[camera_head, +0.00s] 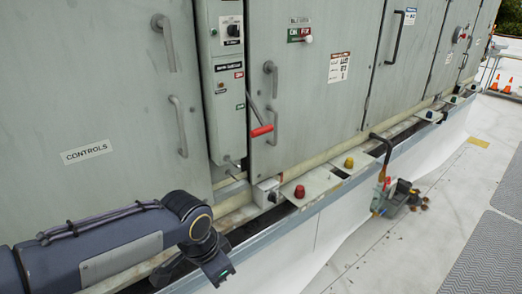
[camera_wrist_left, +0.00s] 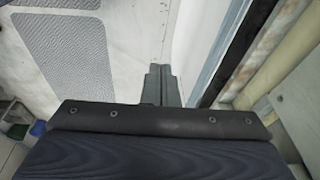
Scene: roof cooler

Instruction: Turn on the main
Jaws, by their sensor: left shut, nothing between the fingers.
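A narrow grey electrical panel (camera_head: 222,85) stands between two large cabinet doors in the head view. A lever with a red grip (camera_head: 262,130) sticks out at its right side, slanting down to the right. A small black switch on a pale plate (camera_head: 231,30) is near the panel's top. I cannot read which label marks the main. My left gripper (camera_head: 218,272) is low in front of the cabinet, below and left of the red lever and apart from it. In the left wrist view its fingers (camera_wrist_left: 161,84) are together and empty over the pale roof. My right gripper is not seen.
A left door marked CONTROLS (camera_head: 86,152) and a middle door (camera_head: 312,90) carry grey handles. A ledge along the base bears a red knob (camera_head: 299,191) and a yellow knob (camera_head: 349,162). Valve fittings (camera_head: 395,197) hang at the right. The roof floor (camera_head: 440,210) is largely open.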

